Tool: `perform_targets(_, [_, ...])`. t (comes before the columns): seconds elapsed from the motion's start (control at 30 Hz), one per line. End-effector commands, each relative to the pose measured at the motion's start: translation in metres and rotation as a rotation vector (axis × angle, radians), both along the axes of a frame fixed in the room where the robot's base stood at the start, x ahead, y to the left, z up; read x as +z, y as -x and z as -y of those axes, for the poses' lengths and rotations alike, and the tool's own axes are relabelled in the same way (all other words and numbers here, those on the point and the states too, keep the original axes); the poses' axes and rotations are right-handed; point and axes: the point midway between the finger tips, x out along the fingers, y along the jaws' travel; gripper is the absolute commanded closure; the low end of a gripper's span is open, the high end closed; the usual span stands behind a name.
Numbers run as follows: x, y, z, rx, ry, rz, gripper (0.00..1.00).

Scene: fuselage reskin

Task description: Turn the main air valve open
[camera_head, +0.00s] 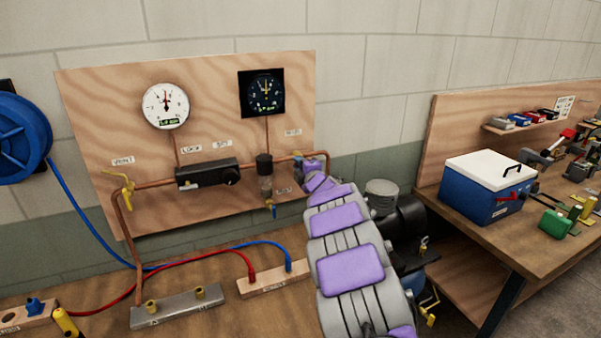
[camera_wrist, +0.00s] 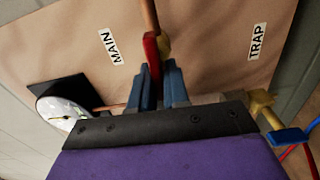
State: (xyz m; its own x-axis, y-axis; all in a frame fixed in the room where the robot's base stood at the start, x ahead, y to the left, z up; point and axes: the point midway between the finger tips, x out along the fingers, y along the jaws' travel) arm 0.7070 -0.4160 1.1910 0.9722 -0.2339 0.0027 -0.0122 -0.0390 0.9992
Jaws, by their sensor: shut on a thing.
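The main air valve shows in the wrist view as a red handle (camera_wrist: 151,48) on a brass body (camera_wrist: 165,46), on a copper pipe (camera_wrist: 150,12) beside the MAIN label (camera_wrist: 110,46). My gripper (camera_wrist: 160,78) has its two blue fingers closed on the red handle's lower end. The handle lies roughly along the pipe in this view. In the head view my gripper (camera_head: 315,168) is at the right end of the pipe run on the wooden board (camera_head: 100,85). My arm hides most of the valve there.
A regulator block (camera_head: 207,174), a filter bowl (camera_head: 265,180) and a yellow vent valve (camera_head: 124,188) sit along the pipe. A round white gauge (camera_head: 165,106) and a dark gauge (camera_head: 262,93) hang above. Red and blue hoses cross the bench. A blue cooler (camera_head: 485,190) stands right.

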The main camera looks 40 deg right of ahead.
Motion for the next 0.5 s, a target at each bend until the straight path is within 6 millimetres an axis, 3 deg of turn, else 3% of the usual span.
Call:
perform_targets(0.03, [-0.0075,0.0,-0.0009,0.001,0.012,-0.012,1.0])
perform_targets(0.5, [-0.0086,-0.0011,-0.0026,0.002,0.053,-0.028,1.0])
